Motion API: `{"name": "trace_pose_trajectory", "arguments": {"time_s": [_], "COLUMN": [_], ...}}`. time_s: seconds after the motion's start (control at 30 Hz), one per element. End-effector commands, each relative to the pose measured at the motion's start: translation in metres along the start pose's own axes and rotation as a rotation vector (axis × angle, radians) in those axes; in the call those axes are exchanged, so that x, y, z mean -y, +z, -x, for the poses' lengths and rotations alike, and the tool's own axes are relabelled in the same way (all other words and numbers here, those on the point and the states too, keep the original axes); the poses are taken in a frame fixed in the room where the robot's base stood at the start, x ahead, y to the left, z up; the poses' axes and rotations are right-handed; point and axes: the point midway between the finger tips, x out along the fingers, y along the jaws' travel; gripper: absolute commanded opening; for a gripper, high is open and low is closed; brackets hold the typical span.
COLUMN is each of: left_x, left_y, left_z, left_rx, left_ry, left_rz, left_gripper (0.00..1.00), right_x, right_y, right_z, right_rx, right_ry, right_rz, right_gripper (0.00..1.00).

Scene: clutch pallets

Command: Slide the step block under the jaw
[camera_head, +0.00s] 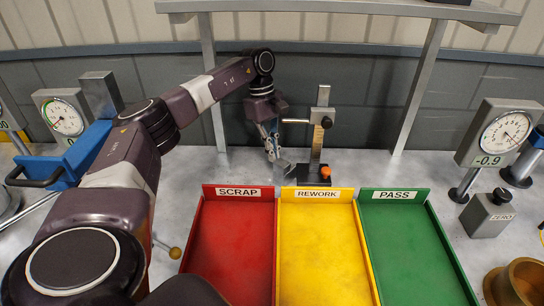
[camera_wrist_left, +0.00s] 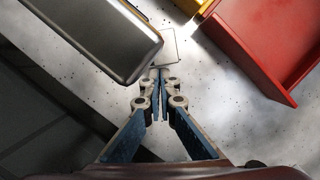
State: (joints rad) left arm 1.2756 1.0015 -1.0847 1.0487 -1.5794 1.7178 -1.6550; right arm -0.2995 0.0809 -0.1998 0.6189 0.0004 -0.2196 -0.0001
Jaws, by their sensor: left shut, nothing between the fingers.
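My left gripper (camera_head: 271,155) points down beside the height gauge (camera_head: 320,130), just left of its upright. Its fingers are together and empty; they also show in the left wrist view (camera_wrist_left: 159,75). The gauge's jaw (camera_head: 294,121) sticks out left from the upright, above the bench. A small pale metal piece (camera_head: 283,167), probably the step block, lies on the bench at the fingertips. In the wrist view a light grey block face (camera_wrist_left: 170,48) lies just ahead of the fingertips; I cannot tell whether they touch. A large grey metal bar (camera_wrist_left: 100,38), possibly the jaw, covers the upper left there.
Red SCRAP (camera_head: 235,245), yellow REWORK (camera_head: 322,250) and green PASS (camera_head: 410,245) trays stand in front of the gauge. A dial gauge (camera_head: 505,133) and ZERO block (camera_head: 487,214) stand right. A blue thing with a handle (camera_head: 62,165) is left. Bench behind the PASS tray is clear.

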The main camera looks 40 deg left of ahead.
Motion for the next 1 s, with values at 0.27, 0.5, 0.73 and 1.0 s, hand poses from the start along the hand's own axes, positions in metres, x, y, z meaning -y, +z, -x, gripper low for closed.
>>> {"name": "trace_pose_trajectory", "arguments": {"time_s": [0.27, 0.5, 0.73, 1.0], "left_x": [-0.001, 0.000, 0.001, 0.001], "left_y": [0.000, -0.001, -0.001, -0.001], "left_z": [0.062, 0.096, 0.103, 0.103], "left_rx": [-0.001, -0.002, -0.001, -0.001], "left_ry": [0.005, 0.002, -0.001, -0.001], "left_rz": [0.001, 0.001, 0.002, 0.001], "left_gripper": [0.00, 0.00, 0.00, 0.00], "right_x": [0.001, 0.001, 0.001, 0.002], "right_y": [0.000, 0.000, 0.000, -0.001], "right_z": [0.000, 0.000, 0.000, 0.000], "right_rx": [0.000, 0.000, 0.000, -0.001], "right_ry": [-0.001, -0.001, -0.001, -0.002], "right_rz": [0.000, 0.000, 0.000, 0.000], "right_gripper": [0.00, 0.00, 0.00, 0.00]}}
